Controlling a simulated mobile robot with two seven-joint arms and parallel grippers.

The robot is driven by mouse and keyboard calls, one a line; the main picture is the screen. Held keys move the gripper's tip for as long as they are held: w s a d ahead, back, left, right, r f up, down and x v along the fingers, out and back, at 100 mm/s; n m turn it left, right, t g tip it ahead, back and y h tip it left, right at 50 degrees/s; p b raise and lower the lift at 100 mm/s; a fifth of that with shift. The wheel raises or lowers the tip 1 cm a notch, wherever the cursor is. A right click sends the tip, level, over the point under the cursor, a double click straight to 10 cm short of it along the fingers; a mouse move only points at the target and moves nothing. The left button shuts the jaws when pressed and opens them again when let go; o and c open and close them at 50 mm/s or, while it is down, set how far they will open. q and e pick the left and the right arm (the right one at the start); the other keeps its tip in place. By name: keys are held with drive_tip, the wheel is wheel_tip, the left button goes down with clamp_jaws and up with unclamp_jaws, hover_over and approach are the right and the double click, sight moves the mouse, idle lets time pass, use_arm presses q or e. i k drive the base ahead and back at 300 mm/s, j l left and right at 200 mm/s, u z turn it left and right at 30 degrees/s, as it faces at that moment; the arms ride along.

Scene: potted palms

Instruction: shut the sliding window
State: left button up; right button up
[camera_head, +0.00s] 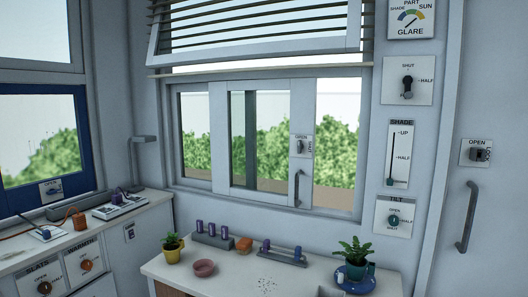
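The sliding window (303,105) is in the middle of the back wall, with a light grey sash. The sash stands near the middle of the frame, with bushes visible on both sides of it. I cannot tell which parts beside it are open and which are glass. A vertical grey handle (297,188) is on the sash's right stile. Above it is a small latch plate (301,147) marked OPEN; its knob position is too small to read surely. A dark green upright (251,140) shows through the sash. Neither of my grippers is in view.
Slatted blinds (255,25) hang above the window. A blue-framed window (88,140) is left. Control plates (408,80) and a door handle (467,217) are right.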

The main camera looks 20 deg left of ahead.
sight(302, 91)
drive_tip(key=i+j, duration=0.15)
drive_tip(key=j, duration=0.25)
drive_tip(key=i+j, duration=0.1)
drive_tip(key=j, duration=0.3)
drive_tip(key=i+j, duration=0.15)
drive_tip(key=j, duration=0.25)
drive_tip(key=i+j, duration=0.15)
drive_tip(key=j, duration=0.25)
drive_tip(key=i+j, duration=0.15)
drive_tip(key=j, duration=0.25)
